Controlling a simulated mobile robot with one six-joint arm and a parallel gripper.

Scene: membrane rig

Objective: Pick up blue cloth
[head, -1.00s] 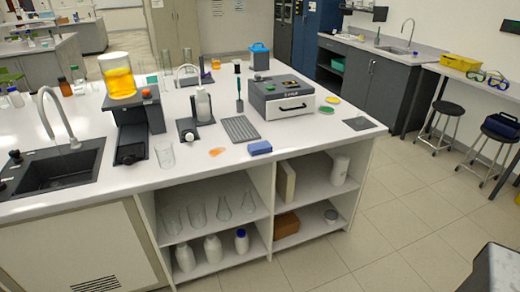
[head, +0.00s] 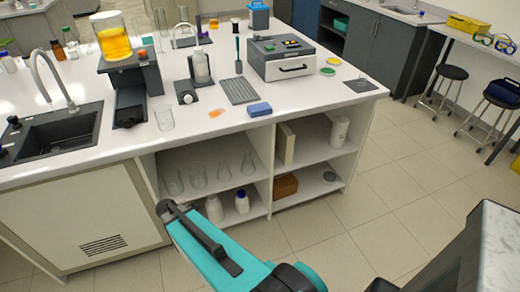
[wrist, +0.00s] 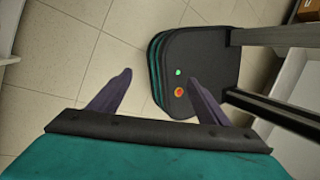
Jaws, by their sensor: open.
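The blue cloth (head: 260,109) is a small folded blue pad. It lies flat on the white bench top near the front edge, in front of the grey box-shaped instrument (head: 284,57). The wrist view does not show the cloth. My gripper (wrist: 160,76) is open and empty in the wrist view, with its two dark fingers spread apart above the floor and my own base. In the head view my teal arm reaches in from the lower right, in front of the bench and below the cloth. I cannot make out the fingers there.
A ribbed grey mat (head: 239,91) and an orange piece (head: 217,113) lie left of the cloth. A clear beaker (head: 164,118) stands further left, near the sink (head: 55,135). Open shelves (head: 313,150) with glassware and bottles are below. Tiled floor is free to the right.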

